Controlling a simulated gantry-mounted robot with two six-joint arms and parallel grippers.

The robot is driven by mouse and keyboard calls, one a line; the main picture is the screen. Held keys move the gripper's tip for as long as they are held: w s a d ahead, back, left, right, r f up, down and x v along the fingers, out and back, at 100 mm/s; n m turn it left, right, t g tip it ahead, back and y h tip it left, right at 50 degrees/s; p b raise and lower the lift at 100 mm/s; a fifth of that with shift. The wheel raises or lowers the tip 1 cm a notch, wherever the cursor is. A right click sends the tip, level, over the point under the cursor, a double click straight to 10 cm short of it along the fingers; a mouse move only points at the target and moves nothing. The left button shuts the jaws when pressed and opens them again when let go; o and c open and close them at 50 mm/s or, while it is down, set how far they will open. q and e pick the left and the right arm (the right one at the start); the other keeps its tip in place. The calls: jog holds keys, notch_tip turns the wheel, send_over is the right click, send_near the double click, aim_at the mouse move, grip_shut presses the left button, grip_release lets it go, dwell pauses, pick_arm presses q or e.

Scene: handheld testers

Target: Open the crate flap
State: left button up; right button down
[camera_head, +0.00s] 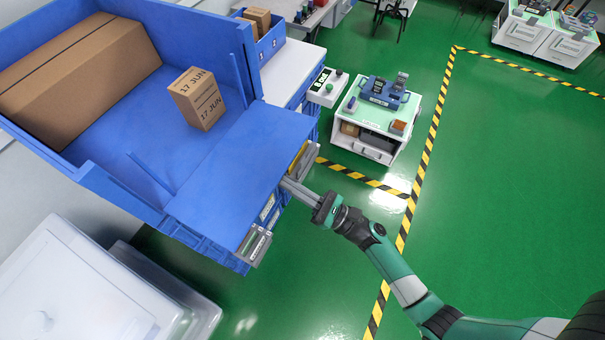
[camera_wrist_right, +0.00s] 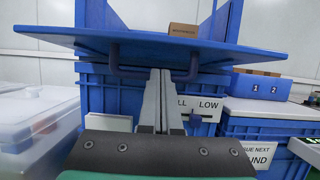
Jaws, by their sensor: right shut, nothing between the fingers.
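The blue crate (camera_head: 190,22) stands open-topped at the upper left. Its blue flap (camera_head: 240,160) is folded outward at the front and lies roughly level, leaving the front opening clear. In the right wrist view the flap (camera_wrist_right: 150,43) shows nearly edge-on, with a dark blue U-shaped handle (camera_wrist_right: 113,62) hanging under it. My right gripper (camera_head: 286,182) is at the flap's outer edge, shut and empty. In the wrist view its fingertips (camera_wrist_right: 160,72) overlap the handle's crossbar below the flap; I cannot tell whether they touch. My left gripper is out of view.
In the crate are a large carton (camera_head: 90,72) and a small box marked 17 JUN (camera_head: 198,98). Blue stacked bins (camera_wrist_right: 100,98) stand below the flap. Clear plastic boxes (camera_head: 75,290) are at lower left. A small cart (camera_head: 375,125) stands right; green floor beyond is open.

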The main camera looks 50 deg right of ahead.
jog(key=shift+f, duration=0.1)
jog(key=s+d+f+b, duration=0.3)
jog(key=s+f+b, duration=0.5)
jog(key=s+b, duration=0.1)
jog(key=shift+s+f, duration=0.25)
jog(key=shift+f, duration=0.05)
dwell(0.4)
